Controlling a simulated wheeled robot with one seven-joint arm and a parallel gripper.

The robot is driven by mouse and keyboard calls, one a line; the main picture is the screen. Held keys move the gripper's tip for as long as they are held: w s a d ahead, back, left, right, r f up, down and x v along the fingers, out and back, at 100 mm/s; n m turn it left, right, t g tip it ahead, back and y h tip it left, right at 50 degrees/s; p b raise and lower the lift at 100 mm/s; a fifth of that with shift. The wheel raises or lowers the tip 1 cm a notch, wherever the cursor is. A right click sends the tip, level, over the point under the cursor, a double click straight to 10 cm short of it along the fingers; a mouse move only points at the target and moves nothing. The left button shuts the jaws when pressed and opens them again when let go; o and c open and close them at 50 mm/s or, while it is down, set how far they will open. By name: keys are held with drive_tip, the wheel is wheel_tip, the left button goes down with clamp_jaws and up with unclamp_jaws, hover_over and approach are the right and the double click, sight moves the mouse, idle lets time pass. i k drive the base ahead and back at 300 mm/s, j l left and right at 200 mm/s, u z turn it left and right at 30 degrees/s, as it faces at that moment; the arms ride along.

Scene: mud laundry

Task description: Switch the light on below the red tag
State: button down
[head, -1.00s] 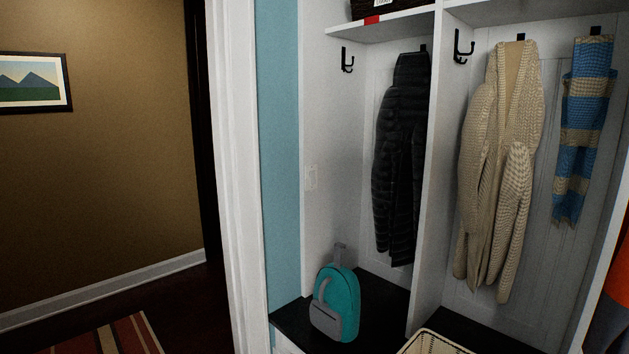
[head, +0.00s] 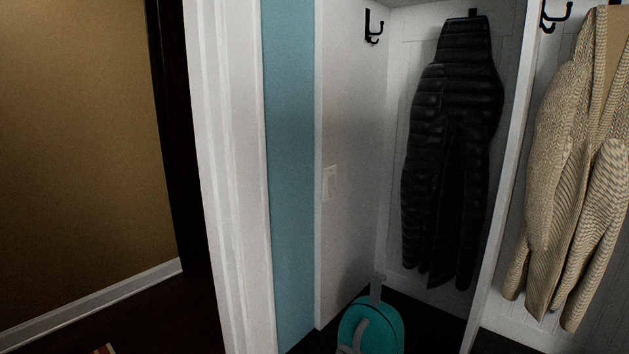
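A white light switch plate (head: 330,183) is on the white left side wall of the left cubby, at mid height. I cannot tell which way its switch is set. The red tag is not in view now; the shelf above is cut off by the top edge. My gripper is not in view.
A teal and grey backpack (head: 371,326) stands on the dark bench below the switch. A black puffer jacket (head: 455,150) hangs to the right, and a beige cardigan (head: 575,170) hangs beyond the divider (head: 500,190). A white door frame (head: 228,170) stands close on the left.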

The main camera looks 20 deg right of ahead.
sight(332, 179)
drive_tip(key=i+j, duration=0.25)
drive_tip(key=i, duration=0.25)
drive_tip(key=i+j, duration=0.25)
drive_tip(key=i, duration=0.3)
drive_tip(key=i+j, duration=0.25)
drive_tip(key=i, duration=0.25)
drive_tip(key=z, duration=1.2)
drive_tip(key=i+j, duration=0.05)
drive_tip(key=j, duration=0.05)
